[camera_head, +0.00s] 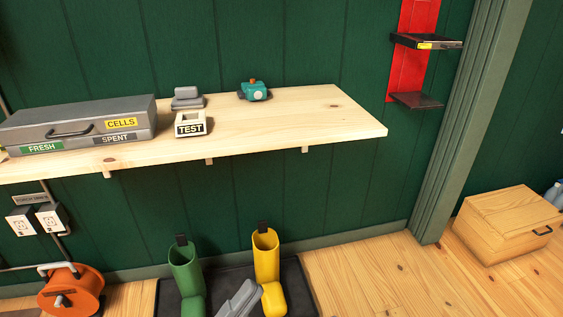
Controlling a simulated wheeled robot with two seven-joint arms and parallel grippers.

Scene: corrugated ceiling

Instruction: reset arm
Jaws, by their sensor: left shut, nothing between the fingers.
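My left gripper (247,290) shows at the bottom of the head view as a grey shape, cut off by the lower edge. It is shut and empty. In the picture it lies between the green boot (186,272) and the yellow boot (266,262), in front of the dark mat (292,280). It is well below the wooden shelf. My right gripper is not in view.
The wooden shelf (300,118) holds a grey CELLS case (85,122), a TEST block (190,124), a grey item (187,98) and a teal device (254,91). An orange reel (72,290) is lower left; a wooden box (505,220) stands right.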

